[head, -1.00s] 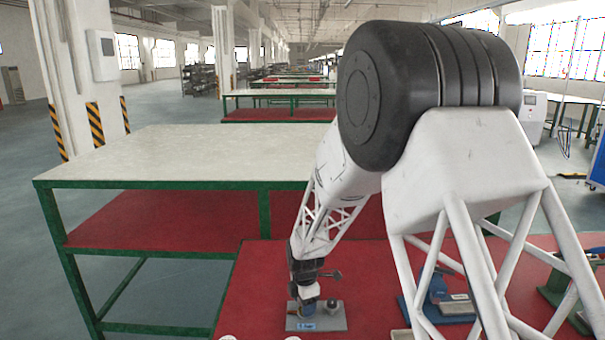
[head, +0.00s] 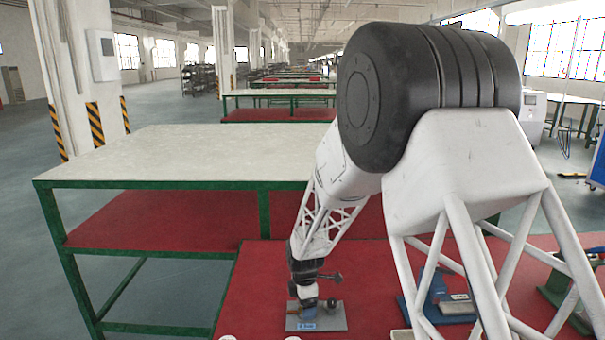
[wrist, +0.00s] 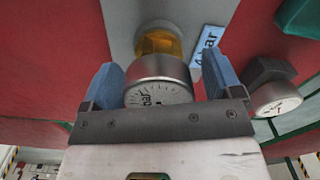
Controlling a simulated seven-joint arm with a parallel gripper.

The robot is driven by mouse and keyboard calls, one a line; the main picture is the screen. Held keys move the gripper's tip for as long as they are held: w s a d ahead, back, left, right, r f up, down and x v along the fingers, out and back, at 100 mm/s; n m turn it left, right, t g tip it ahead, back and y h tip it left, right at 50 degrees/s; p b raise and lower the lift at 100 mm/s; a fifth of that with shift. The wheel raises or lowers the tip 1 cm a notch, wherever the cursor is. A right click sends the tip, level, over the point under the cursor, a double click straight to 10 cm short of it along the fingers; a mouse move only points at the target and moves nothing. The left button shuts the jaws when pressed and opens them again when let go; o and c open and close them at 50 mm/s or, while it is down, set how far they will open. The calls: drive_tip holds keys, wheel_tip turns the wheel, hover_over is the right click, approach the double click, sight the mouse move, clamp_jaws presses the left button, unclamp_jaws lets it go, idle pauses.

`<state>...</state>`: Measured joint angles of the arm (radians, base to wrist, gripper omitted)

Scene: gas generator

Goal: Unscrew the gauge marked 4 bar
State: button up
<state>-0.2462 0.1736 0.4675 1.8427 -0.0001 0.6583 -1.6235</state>
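In the wrist view a round gauge (wrist: 160,85) with a white dial and grey metal rim sits on a brass fitting (wrist: 158,43) on a grey plate (wrist: 130,18). A blue label reading "4 bar" (wrist: 208,45) lies beside it. My gripper (wrist: 164,80) has its two blue fingers on either side of this gauge. A small gap shows at the right finger; contact at the left finger is unclear. In the head view my gripper (head: 308,303) is low over the plate (head: 337,325), and the gauge is mostly hidden there.
A second gauge (wrist: 276,98) with a dark body is close to the right finger. The plate rests on a red tabletop (head: 255,290). A blue fixture (head: 438,295) stands to the right, partly behind my arm's frame. Red surface left of the plate is clear.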

drive_tip(key=shift+r, duration=0.1)
drive_tip(key=shift+r, duration=3.45)
drive_tip(key=shift+s+d+r, duration=0.25)
drive_tip(key=shift+r, duration=0.2)
drive_tip(key=s+d+r+m+t, duration=0.1)
drive_tip(key=s+d+r+m, duration=0.4)
drive_tip(key=s+r, duration=0.35)
drive_tip(key=s+d+r+m, duration=0.6)
drive_tip(key=s+r, duration=0.2)
drive_tip(key=s, duration=0.1)
drive_tip(key=s+d+r+m, duration=0.2)
drive_tip(key=s+m, duration=0.3)
drive_tip(key=s, duration=0.6)
drive_tip(key=s+d+r+m+t, duration=0.1)
drive_tip(key=s+d+m, duration=0.3)
drive_tip(key=s, duration=0.7)
drive_tip(key=shift+s+d+r+m+t, duration=0.2)
drive_tip(key=shift+r+m+t, duration=0.15)
drive_tip(key=shift+m, duration=0.45)
